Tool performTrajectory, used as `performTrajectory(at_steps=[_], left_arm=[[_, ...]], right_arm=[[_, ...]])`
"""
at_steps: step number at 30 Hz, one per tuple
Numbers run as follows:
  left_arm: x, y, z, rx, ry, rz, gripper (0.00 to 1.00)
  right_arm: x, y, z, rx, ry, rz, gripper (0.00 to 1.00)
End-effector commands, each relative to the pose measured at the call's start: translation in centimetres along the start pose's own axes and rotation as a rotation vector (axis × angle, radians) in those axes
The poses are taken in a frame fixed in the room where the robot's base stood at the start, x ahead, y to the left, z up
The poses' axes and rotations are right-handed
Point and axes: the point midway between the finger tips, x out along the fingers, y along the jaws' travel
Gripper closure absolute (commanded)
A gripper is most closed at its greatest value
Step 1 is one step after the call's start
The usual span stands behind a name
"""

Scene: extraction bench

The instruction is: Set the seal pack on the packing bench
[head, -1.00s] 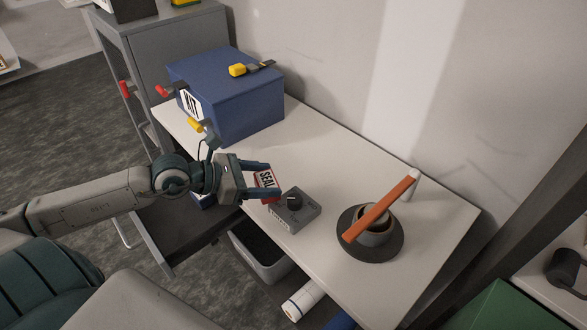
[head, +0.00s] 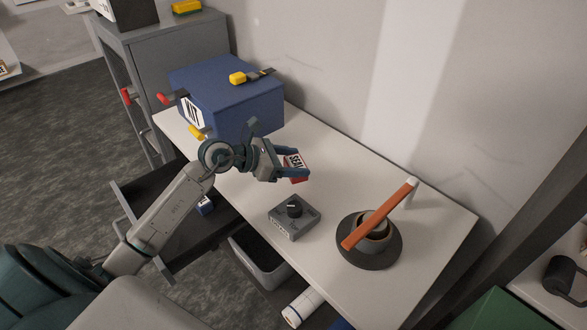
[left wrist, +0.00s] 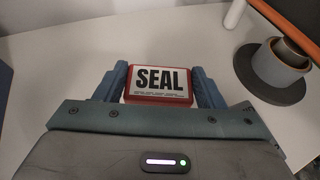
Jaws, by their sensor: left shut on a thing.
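The seal pack (head: 297,166) is a small red box with a white "SEAL" label. My left gripper (head: 292,172) is shut on it, over the white bench top (head: 352,172) between the blue box and the grey dial box. In the left wrist view the seal pack (left wrist: 160,84) sits between the two blue fingers, label facing the camera. I cannot tell whether its underside touches the bench. My right gripper is not in view.
A blue KIT box (head: 240,100) stands at the bench's far left. A grey dial box (head: 294,215) is at the front edge. A dark round base (head: 368,252) with a ring and an orange bar (head: 380,213) stands to the right. Bench between them and the wall is clear.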

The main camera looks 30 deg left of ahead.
Motion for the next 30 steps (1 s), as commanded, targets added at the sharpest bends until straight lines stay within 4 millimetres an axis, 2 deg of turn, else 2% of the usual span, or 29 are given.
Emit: performTrajectory(at_steps=[3,8,19,20,23,30], left_arm=[[0.8,0.1,-1.3,-0.008,0.001,-0.002,0.6],[1.5,0.1,-2.9,-0.004,-0.001,-0.001,0.6],[1.7,0.1,-3.6,-0.001,-0.001,-0.001,0.6],[1.7,0.1,-3.5,-0.001,-0.001,-0.001,0.35],[1.6,0.1,-3.4,-0.001,0.0,-0.001,0.15],[1.6,0.1,-3.4,-0.001,0.0,-0.001,0.15]], right_arm=[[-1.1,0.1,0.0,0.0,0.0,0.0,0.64],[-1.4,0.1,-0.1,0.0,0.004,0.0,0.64],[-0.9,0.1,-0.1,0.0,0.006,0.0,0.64],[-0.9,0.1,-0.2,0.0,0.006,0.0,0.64],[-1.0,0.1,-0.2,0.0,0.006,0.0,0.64],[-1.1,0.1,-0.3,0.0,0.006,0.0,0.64]])
